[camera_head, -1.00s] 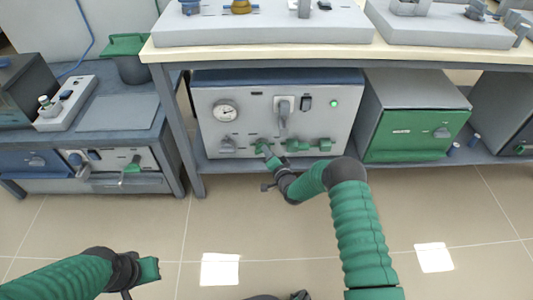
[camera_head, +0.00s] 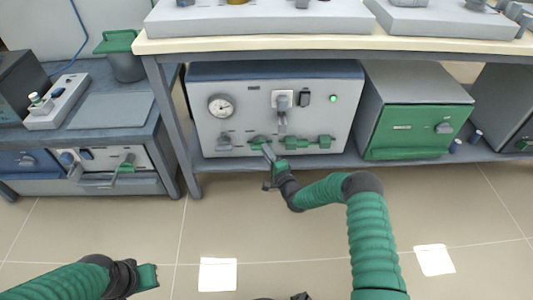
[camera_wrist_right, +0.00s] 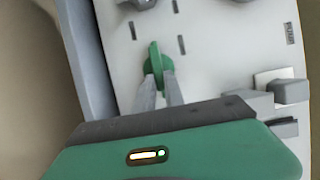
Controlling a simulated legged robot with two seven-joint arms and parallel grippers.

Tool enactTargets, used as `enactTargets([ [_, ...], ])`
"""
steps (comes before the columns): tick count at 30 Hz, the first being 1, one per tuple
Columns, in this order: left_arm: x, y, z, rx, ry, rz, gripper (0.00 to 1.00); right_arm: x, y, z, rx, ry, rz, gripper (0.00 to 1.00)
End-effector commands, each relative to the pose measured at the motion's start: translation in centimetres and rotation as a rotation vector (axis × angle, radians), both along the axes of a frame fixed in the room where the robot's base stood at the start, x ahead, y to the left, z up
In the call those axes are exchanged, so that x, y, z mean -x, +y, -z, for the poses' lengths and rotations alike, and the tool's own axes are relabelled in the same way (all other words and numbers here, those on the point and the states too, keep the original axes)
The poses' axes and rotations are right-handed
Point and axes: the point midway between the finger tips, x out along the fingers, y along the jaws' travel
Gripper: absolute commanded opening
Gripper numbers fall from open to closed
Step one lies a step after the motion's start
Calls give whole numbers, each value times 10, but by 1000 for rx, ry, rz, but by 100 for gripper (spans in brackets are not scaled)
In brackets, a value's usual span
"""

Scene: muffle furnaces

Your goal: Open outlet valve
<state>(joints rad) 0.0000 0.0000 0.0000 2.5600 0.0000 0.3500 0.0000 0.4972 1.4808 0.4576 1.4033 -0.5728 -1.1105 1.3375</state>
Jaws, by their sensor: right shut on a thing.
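The furnace-like unit with a grey front panel (camera_head: 245,95) stands on the shelf under the bench. It has a row of small handles along its lower front. My right gripper (camera_head: 267,150) is at a green valve handle (camera_head: 256,142) left of the panel's middle. In the right wrist view, both fingers (camera_wrist_right: 160,88) are shut on this green handle (camera_wrist_right: 154,62), whose upper part stands out beyond the tips. Labels are too small to tell which handle is the outlet valve. My left gripper (camera_head: 148,277) is low at the left, away from the panel; its jaws are unclear.
Further green handles (camera_head: 296,143) sit right of the held one, and a grey knob (camera_head: 224,142) sits left. A gauge (camera_head: 221,107) and grey lever (camera_head: 282,102) are above. A table leg (camera_head: 174,130) stands left.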

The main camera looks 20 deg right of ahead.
Motion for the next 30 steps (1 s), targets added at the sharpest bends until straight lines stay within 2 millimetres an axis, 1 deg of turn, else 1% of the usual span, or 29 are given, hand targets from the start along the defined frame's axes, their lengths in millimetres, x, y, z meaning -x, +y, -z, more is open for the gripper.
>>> enactTargets([
  [1, 0, 0, 1, 0, 0, 0, 0, 2, -2, 5, -4, 10, 4, 0],
  [11, 0, 0, 1, 0, 0, 0, 0, 2, -3, 6, -5, 12, 5, 0],
  [12, 0, 0, 1, 0, 0, 0, 0, 2, -3, 6, -5, 12, 5, 19],
  [16, 0, 0, 1, 0, 0, 0, 0, 2, -2, 4, -4, 9, 4, 35],
  [26, 0, 0, -3, 0, 0, 0, 0, 3, -1, 1, -4, 4, 2, 35],
  [29, 0, 0, -13, 0, 0, 0, 0, 15, -3, -2, -4, 7, 3, 35],
  [30, 0, 0, -20, 0, 0, 0, 0, 23, -4, -4, -5, 7, 3, 35],
])
